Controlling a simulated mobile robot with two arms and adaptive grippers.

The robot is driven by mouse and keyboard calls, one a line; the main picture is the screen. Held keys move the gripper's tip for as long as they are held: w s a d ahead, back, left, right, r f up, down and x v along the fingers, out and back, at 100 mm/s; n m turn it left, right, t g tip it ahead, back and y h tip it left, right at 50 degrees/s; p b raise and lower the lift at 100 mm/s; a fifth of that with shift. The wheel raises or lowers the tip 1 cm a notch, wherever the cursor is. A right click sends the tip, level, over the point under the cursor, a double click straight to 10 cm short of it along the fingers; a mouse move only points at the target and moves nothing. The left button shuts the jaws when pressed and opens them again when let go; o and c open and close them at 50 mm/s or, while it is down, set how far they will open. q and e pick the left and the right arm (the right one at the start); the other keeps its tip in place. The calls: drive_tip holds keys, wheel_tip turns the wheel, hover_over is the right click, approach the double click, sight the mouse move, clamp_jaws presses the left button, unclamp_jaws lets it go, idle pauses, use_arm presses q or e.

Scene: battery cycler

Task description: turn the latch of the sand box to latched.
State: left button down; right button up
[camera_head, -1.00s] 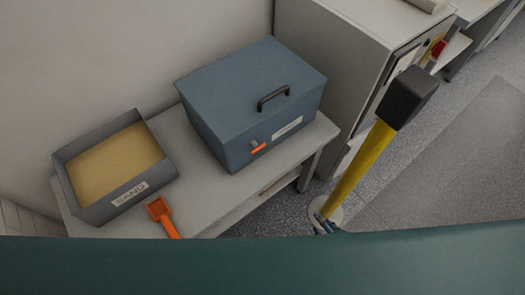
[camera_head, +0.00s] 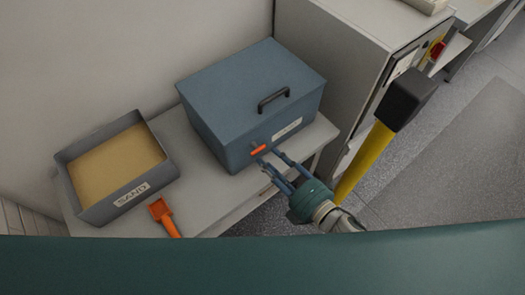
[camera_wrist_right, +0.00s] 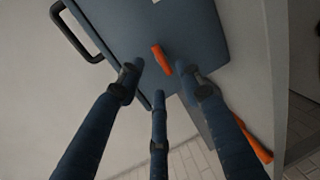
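The blue lidded box (camera_head: 225,110) stands on the bench, with a black handle on its lid. Its orange latch (camera_head: 257,150) is on the front face and lies roughly level, tilted slightly. The latch also shows in the right wrist view (camera_wrist_right: 161,60). My right gripper (camera_head: 271,161) is just in front of the latch. In the right wrist view its three blue fingers are spread apart (camera_wrist_right: 160,82), with the latch between and just beyond the tips; contact cannot be told. My left gripper is not in view.
A grey tray of sand (camera_head: 90,203) labelled SAND and an orange scoop (camera_head: 164,214) are left on the bench (camera_head: 215,193). A yellow post with a black head (camera_head: 403,98) stands close to my right arm. A grey cabinet (camera_head: 330,60) is behind right.

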sight(258, 150)
drive_tip(key=shift+x, duration=2.35)
drive_tip(key=shift+c, duration=0.2)
clamp_jaws()
